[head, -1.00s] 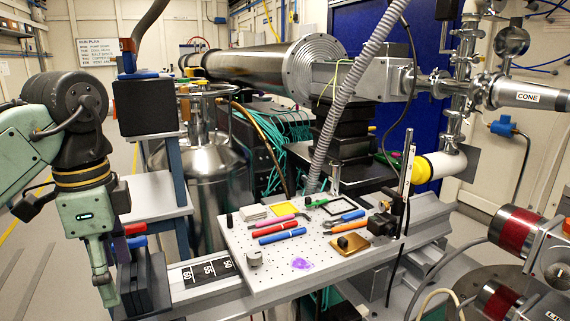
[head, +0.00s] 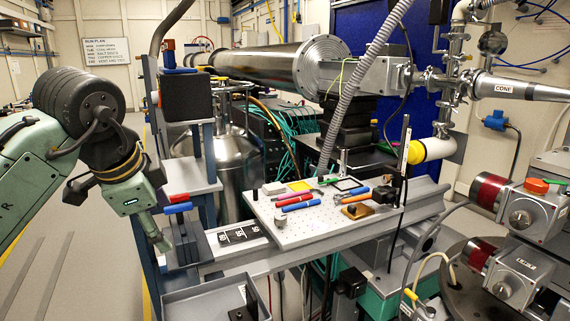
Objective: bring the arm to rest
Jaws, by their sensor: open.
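My green and dark-grey arm is at the left of the head view. Its black shoulder-like joint stands high and the forearm bends down to the right. My gripper (head: 163,243) points down at the left end of the bench, beside the dark grey block. Its fingers look narrow from this side. It is open, and I see nothing held in it. I cannot tell whether the fingertips touch the block.
A perforated board (head: 340,226) holds red, blue and orange tools. A grey tray (head: 190,302) lies below my gripper. A black box (head: 187,97) stands on a post close to my arm. Red-banded motors (head: 490,190) are at the right. Open floor (head: 50,270) lies at the left.

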